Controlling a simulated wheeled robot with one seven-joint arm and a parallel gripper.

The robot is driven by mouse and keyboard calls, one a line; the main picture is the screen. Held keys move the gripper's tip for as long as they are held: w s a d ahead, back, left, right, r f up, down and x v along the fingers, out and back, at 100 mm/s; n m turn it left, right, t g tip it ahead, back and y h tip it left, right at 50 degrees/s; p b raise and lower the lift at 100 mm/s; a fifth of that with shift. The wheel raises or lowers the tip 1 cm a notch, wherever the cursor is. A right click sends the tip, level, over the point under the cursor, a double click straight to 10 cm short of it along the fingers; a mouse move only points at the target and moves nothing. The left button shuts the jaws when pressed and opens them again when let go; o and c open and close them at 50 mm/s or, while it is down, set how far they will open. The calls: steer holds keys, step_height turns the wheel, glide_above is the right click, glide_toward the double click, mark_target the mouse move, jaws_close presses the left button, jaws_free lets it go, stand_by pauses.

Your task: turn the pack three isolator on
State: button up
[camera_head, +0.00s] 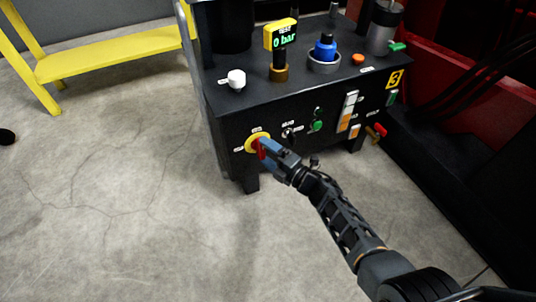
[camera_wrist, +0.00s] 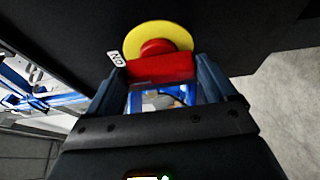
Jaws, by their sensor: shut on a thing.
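The isolator is a red handle on a round yellow plate (camera_head: 252,136), low on the left of the black cabinet's front. In the wrist view the red handle (camera_wrist: 160,68) lies across the picture in front of the yellow plate (camera_wrist: 140,36). My gripper (camera_head: 265,147) is at the handle, its blue fingers shut on it. In the wrist view my gripper (camera_wrist: 162,80) has one finger at each end of the red bar.
A green button (camera_head: 317,126) is right of the isolator. A yellow bench (camera_head: 110,55) stands left; the floor before it is clear.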

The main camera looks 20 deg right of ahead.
steer(key=shift+d, duration=0.1)
stand_by(0.3)
steer(key=o, duration=0.8)
steer(key=shift+o, duration=0.2)
steer(key=shift+s, duration=0.1)
steer(key=p+v, duration=0.3)
steer(key=v, duration=0.4)
steer(key=shift+s, duration=0.3)
steer(key=shift+d, duration=0.1)
